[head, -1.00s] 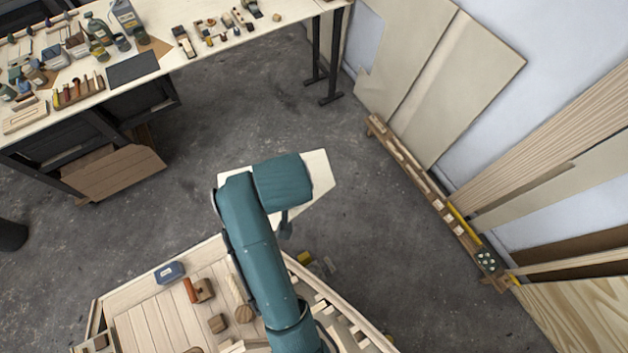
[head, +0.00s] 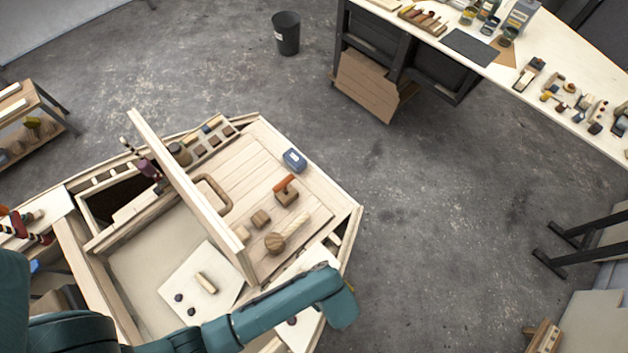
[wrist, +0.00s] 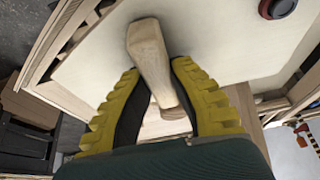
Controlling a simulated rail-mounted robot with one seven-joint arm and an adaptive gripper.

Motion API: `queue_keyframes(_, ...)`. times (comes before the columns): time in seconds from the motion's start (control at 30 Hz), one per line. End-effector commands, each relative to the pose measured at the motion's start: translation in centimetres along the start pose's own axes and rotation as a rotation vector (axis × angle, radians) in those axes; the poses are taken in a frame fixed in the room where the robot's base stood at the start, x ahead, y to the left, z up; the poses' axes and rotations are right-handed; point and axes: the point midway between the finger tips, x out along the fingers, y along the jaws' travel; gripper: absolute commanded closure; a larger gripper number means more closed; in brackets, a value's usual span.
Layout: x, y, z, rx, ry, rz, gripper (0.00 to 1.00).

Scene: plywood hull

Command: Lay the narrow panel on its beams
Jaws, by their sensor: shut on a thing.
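In the wrist view my gripper (wrist: 157,78) is shut on a pale wooden handle (wrist: 149,48) that stands on a flat cream panel (wrist: 215,45). A dark round knob with a red ring (wrist: 277,7) is on the panel. In the head view the cream panel (head: 310,259) shows on both sides of my forearm, at the hull's right front edge. The gripper itself is hidden there by the arm. Wooden hull framing (wrist: 62,38) lies along the panel's left edge in the wrist view. I cannot tell whether the panel touches the beams.
A second cream panel (head: 221,264) with a handle and dark knobs lies inside the hull. An upright plank (head: 190,190) crosses the hull. A mallet (head: 285,235), an orange-handled tool (head: 286,190) and a blue box (head: 294,160) lie on the deck.

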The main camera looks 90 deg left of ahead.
Motion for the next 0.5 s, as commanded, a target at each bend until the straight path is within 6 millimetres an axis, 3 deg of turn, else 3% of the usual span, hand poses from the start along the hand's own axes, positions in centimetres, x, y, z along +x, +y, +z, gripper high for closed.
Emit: queue_keyframes(0.5, 4.2, 0.1, 1.8, -0.004, -0.001, 0.001, 1.00)
